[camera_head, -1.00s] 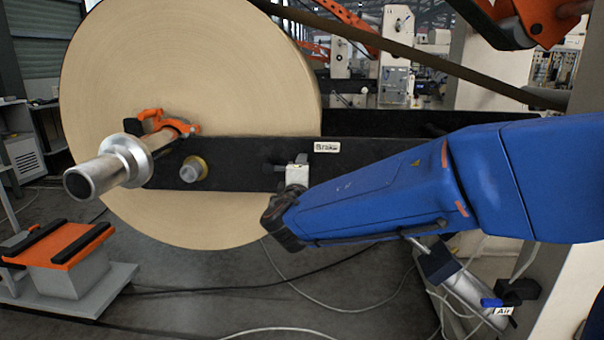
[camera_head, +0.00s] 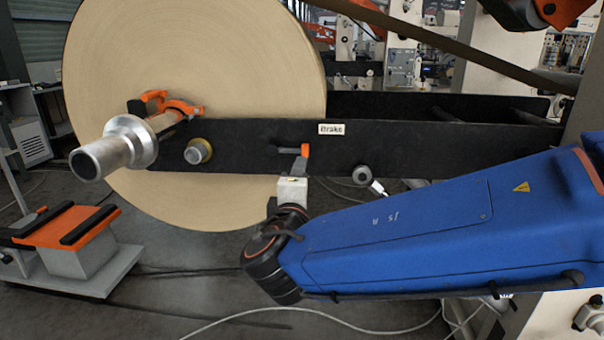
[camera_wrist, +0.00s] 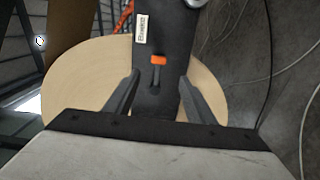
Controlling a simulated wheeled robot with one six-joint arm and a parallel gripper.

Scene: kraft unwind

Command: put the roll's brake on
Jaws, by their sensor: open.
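The brake lever (camera_head: 305,150), with an orange end, sits on the black arm of the stand (camera_head: 400,160), just left of and below the white "Brake" label (camera_head: 331,129). In the wrist view the orange end (camera_wrist: 158,60) shows just beyond and between my fingers. My gripper (camera_head: 291,172) is open and just below the lever in the head view. In the wrist view my gripper (camera_wrist: 159,78) has its two fingers apart with nothing held. Whether a finger touches the lever I cannot tell. The big kraft roll (camera_head: 190,75) stands behind the black arm.
A metal shaft end (camera_head: 105,155) with an orange clamp (camera_head: 165,103) juts out at the left. A brass-ringed knob (camera_head: 198,151) and a round metal fitting (camera_head: 361,175) are near the black arm. An orange-topped stand (camera_head: 65,230) is at lower left. Cables lie on the floor.

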